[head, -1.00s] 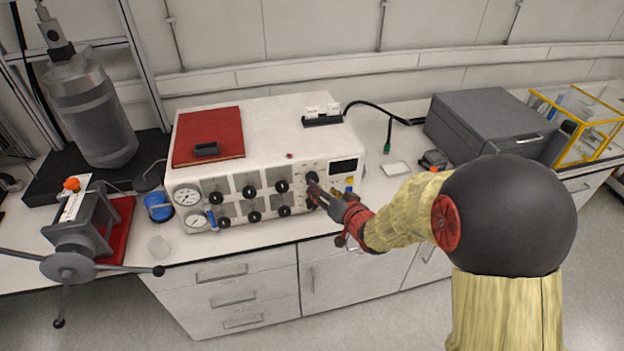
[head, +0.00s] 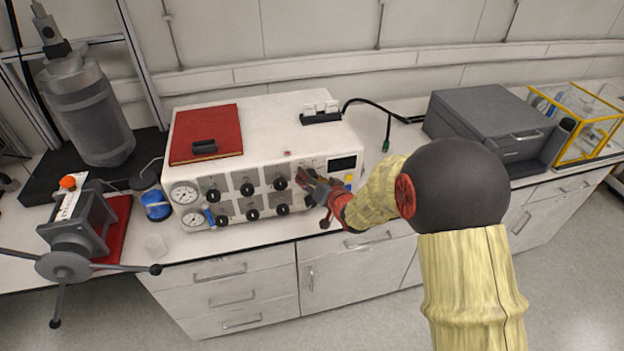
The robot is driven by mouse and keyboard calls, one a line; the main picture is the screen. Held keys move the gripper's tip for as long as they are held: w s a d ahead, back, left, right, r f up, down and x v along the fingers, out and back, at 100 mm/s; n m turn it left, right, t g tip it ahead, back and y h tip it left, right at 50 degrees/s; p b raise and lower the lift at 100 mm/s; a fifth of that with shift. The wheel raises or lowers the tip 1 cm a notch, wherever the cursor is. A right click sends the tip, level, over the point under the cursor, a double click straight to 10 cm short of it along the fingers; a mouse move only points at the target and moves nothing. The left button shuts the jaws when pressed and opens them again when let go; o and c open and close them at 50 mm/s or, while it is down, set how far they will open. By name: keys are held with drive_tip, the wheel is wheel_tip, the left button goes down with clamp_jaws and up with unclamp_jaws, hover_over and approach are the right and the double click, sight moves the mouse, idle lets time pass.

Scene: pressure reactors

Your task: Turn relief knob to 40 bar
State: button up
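A white control box (head: 290,135) stands on the bench, with two rows of black knobs and two gauges on its front. Labels are too small to read, so I cannot tell which knob is the relief knob or its setting. My gripper (head: 309,181) is at the right part of the panel, in front of the upper-right knob, which it largely hides. Whether the fingers touch or hold that knob cannot be made out. A lower-right knob (head: 309,202) shows just under the gripper. The upper gauge (head: 184,193) and lower gauge (head: 193,219) are at the panel's left.
A dark display (head: 342,164) is right of the gripper. A red binder (head: 206,133) lies on the box. A grey case (head: 487,120) stands right.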

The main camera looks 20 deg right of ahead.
drive_tip(key=shift+c, duration=1.3)
drive_tip(key=c, duration=0.9)
drive_tip(key=shift+f+b, duration=0.1)
drive_tip(key=shift+b, duration=0.3)
